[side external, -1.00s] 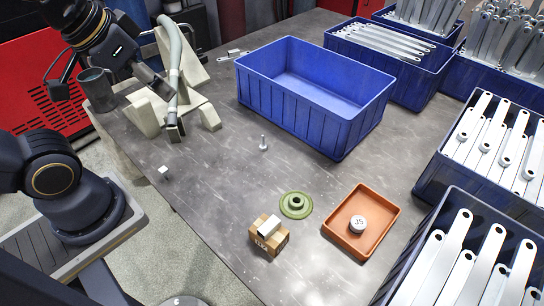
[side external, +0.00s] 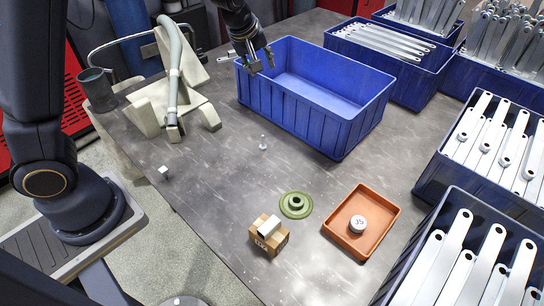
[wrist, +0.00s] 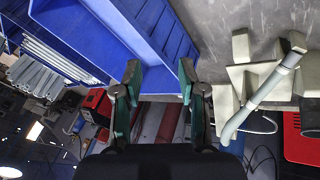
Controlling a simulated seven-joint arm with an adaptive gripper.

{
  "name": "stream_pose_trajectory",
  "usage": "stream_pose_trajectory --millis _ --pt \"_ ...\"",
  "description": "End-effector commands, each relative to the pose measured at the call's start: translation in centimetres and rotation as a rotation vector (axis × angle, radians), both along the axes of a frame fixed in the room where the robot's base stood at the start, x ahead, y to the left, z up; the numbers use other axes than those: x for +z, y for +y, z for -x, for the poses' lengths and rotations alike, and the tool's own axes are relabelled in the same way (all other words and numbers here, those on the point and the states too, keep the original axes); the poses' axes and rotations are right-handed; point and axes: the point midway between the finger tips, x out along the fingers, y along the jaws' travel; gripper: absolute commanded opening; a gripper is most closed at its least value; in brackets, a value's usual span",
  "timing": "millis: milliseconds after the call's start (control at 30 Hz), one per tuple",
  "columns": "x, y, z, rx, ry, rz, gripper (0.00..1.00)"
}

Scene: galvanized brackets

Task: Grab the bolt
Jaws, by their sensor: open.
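The bolt (side external: 263,142) is small and silvery and stands upright on the grey table, in front of the large empty blue bin's left side. It cannot be made out in the wrist view. My gripper (side external: 262,66) is raised over the back left corner of the blue bin (side external: 290,104), away from the bolt. In the wrist view my gripper (wrist: 159,80) has its two fingers apart with nothing between them.
A fixture with a grey hose (side external: 173,75) stands left of the bin. A green flanged disc (side external: 296,205), a cardboard box (side external: 268,240) and an orange tray (side external: 384,239) with a white round weight sit in front. Bracket-filled blue bins (side external: 425,185) line the right. Table around the bolt is clear.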

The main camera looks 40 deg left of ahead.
Motion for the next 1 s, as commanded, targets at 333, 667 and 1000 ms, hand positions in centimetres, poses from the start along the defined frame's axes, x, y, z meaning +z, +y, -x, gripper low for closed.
stream_pose_trajectory --millis 333,667,1000 --pt "-15.0 -0.4 -0.7 -0.045 0.234 -0.205 0.41" --pt "-20.6 0.4 -1.1 -0.067 0.268 -0.221 0.41" --pt "-26.6 2.2 -2.8 -0.069 0.265 -0.22 0.41"
